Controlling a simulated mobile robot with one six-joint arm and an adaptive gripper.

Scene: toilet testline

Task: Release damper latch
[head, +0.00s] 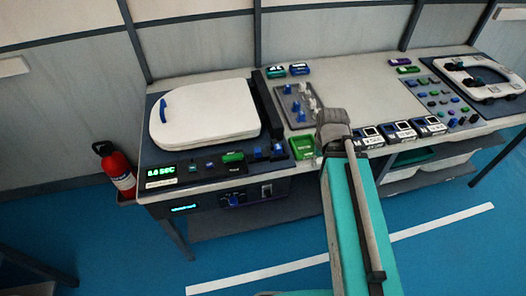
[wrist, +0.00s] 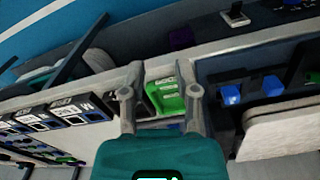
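My gripper (wrist: 160,82) is open in the wrist view, its two fingers apart, with a green tray (wrist: 167,97) in the gap beyond them. I see nothing held. In the head view my gripper (head: 333,122) is over the bench just right of the green tray (head: 303,147); my arm hides part of the bench. No part is readable as the damper latch. Two blue blocks (head: 278,149) stand at the front right of the white-lidded toilet unit (head: 206,112). In the wrist view, blue blocks (wrist: 230,94) are right of my gripper.
A grey panel with blue and white fittings (head: 296,104) lies behind the green tray. Several black-and-white boxes (head: 398,131) line the front edge to the right. A second seat unit (head: 480,78) is at far right. A red extinguisher (head: 117,169) stands left. Floor in front is mostly clear.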

